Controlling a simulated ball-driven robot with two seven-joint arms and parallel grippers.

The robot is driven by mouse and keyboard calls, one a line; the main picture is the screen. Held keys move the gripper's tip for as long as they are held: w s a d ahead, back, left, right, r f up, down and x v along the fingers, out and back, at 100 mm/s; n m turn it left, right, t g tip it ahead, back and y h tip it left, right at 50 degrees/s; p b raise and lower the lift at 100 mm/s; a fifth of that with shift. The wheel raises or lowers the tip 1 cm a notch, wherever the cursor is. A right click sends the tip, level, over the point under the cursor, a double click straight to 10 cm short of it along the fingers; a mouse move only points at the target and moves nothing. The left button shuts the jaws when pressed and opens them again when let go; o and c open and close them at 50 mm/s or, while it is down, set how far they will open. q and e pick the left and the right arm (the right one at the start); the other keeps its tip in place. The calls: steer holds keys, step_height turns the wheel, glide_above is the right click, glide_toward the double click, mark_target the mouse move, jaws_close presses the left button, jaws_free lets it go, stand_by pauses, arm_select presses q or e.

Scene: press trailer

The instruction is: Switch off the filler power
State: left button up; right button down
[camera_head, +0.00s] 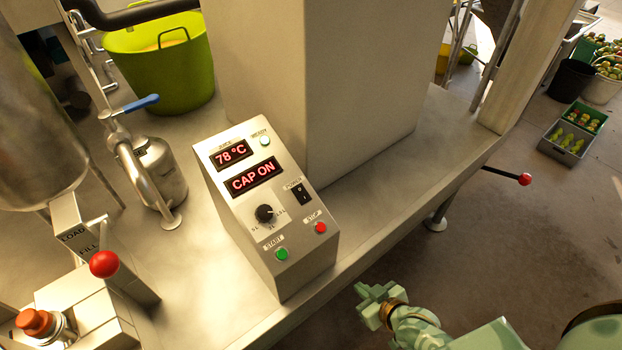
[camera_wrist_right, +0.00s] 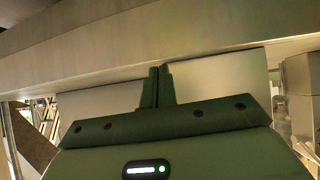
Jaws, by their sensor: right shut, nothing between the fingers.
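The filler's control box (camera_head: 262,205) stands on the metal counter, its sloped panel facing up. Its black power rocker switch (camera_head: 301,193) is at the right of the panel. The displays (camera_head: 246,168) read "78 °C" and "CAP ON". Below are a black knob (camera_head: 265,213), a green START button (camera_head: 282,254) and a red STOP button (camera_head: 320,227). My right gripper (camera_head: 366,296) is shut and empty, right of and below the box, out beyond the counter's front edge. In the right wrist view its closed fingers (camera_wrist_right: 156,88) point at the counter's edge. My left gripper is not in view.
The metal counter (camera_head: 395,180) has a front edge between my right gripper and the box. A red-ball lever (camera_head: 104,264) and a bag tap with an orange-red cap (camera_head: 35,322) are at left. Another red-knobbed lever (camera_head: 524,179) juts out at right. A green tub (camera_head: 160,75) stands behind.

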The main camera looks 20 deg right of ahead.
mark_target(302, 194)
arm_select(q)
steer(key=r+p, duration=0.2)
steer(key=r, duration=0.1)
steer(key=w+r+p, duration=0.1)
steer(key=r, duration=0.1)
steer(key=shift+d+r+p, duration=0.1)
steer(key=shift+p, duration=0.2)
arm_select(e)
steer(key=w+a+r+t+y, duration=0.1)
steer(key=w+a+r+t, duration=0.1)
steer(key=r, duration=1.1)
steer(key=w+a+r+t+y, duration=0.2)
steer(key=w+r, duration=0.2)
steer(key=r, duration=0.9)
steer(key=shift+w+a+n+t, duration=0.2)
steer(key=shift+n+t, duration=0.1)
steer(key=shift+n, duration=0.1)
